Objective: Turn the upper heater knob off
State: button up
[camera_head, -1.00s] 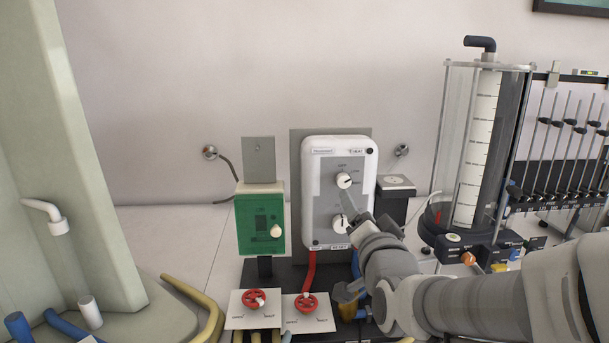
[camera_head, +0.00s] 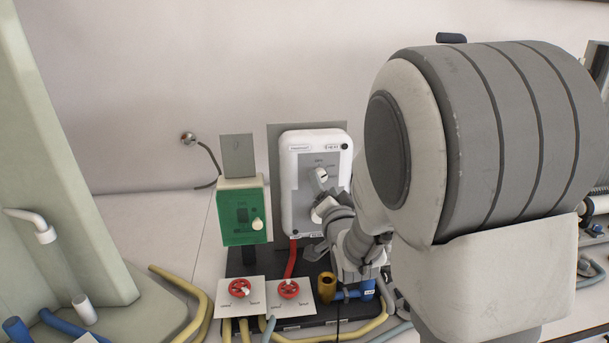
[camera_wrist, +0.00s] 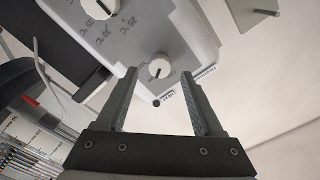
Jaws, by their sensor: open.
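The heater box (camera_head: 296,215) is a white rounded case with a grey panel, upright behind the red valves. Its upper heater knob (camera_head: 321,176) is white and round, with small labels around it. In the wrist view, where the box appears turned over, this knob (camera_wrist: 160,68) shows between my fingertips. My gripper (camera_wrist: 160,74) is open, one finger on each side of the knob in the picture; I cannot tell whether they touch it. The knob's setting is too small to read. A lower knob (camera_wrist: 100,7) with temperature marks is cut off at the wrist view's top edge.
A green box (camera_head: 241,212) with a pale knob stands left of the heater box. Two red valve wheels (camera_head: 239,288) (camera_head: 289,289) sit on white plates in front. A red hose (camera_head: 291,260) runs below the heater. My arm blocks much of the right side.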

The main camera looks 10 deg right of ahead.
aim_at(321, 177)
jog(key=shift+w, duration=1.5)
grip_shut()
